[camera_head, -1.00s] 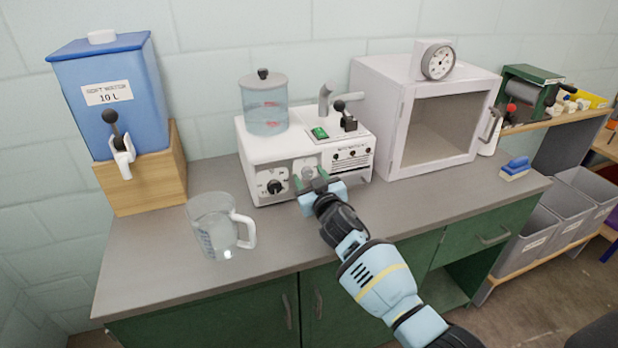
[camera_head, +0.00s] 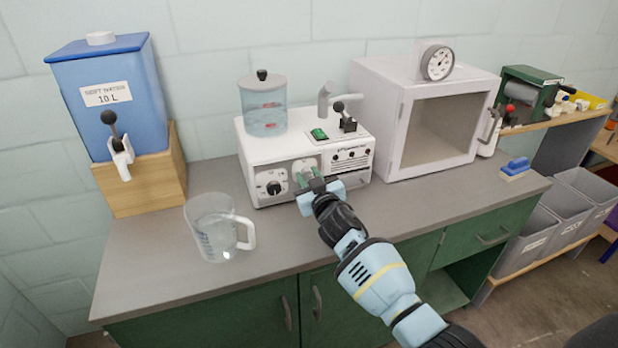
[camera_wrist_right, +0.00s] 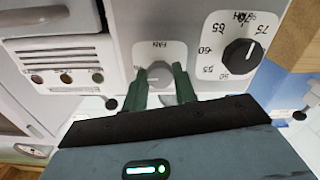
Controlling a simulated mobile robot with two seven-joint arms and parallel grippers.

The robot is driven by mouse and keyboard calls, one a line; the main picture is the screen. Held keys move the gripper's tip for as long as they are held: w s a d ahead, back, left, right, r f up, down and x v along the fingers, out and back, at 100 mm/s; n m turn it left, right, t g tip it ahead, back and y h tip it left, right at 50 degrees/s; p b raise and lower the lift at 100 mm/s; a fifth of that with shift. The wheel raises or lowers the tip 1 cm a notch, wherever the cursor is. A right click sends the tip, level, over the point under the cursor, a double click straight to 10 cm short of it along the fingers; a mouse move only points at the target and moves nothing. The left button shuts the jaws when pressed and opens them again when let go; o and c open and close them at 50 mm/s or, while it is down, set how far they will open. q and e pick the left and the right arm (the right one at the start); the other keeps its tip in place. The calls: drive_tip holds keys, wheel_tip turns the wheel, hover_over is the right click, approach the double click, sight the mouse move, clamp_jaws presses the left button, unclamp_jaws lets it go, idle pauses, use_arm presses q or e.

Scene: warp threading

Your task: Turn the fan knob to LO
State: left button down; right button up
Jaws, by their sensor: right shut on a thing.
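The white machine (camera_head: 257,150) stands on the counter with two front dials. The fan knob (camera_wrist_right: 158,92) sits on a plate marked FAN in the right wrist view, largely hidden between my green fingers. My right gripper (camera_wrist_right: 161,82) is shut on the fan knob, one finger at each side; in the head view the right gripper (camera_head: 309,178) covers that knob on the machine's front. The LO mark cannot be read. The other dial (camera_head: 274,187), a black knob with a numbered scale, sits left of it in the head view and right of it in the wrist view (camera_wrist_right: 240,55). My left gripper is out of view.
A clear measuring jug (camera_head: 214,228) stands on the counter at front left. A blue water tank (camera_head: 110,90) on a wooden stand is at the left. A white cabinet (camera_head: 393,110) with a gauge on top stands right of the machine. The front right counter is clear.

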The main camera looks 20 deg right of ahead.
drive_tip(key=n, duration=0.8)
drive_tip(key=shift+n, duration=0.3)
drive_tip(key=n, duration=0.8)
drive_tip(key=shift+f+n, duration=0.1)
drive_tip(key=shift+n, duration=0.2)
drive_tip(key=shift+n+p, duration=0.3)
drive_tip(key=o, duration=1)
drive_tip(key=shift+c, duration=0.2)
drive_tip(key=shift+s, duration=0.1)
